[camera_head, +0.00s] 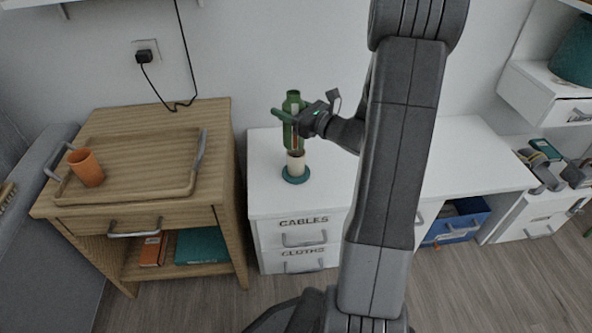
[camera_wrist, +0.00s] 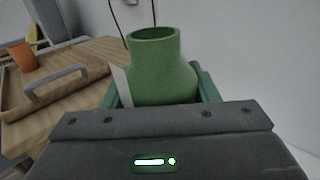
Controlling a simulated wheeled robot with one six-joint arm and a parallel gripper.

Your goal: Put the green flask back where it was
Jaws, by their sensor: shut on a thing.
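The green flask (camera_head: 292,100) is upright in my gripper (camera_head: 291,118), in front of the wall at the left part of the white desk. In the wrist view the flask (camera_wrist: 162,72) stands between the green fingers, its open neck up. In the head view its lower end shows right over or behind a small cream cup (camera_head: 296,160); I cannot tell whether they touch. The cup stands on a round teal coaster (camera_head: 296,176) on the white desk top (camera_head: 335,181). The fingers partly hide the flask's body.
A wooden side table (camera_head: 215,135) at the left bears a wooden tray (camera_head: 130,183) with an orange cup (camera_head: 86,168). The desk top around the coaster looks clear. A blue bin (camera_head: 455,229) is under the desk. My arm hides part of the desk.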

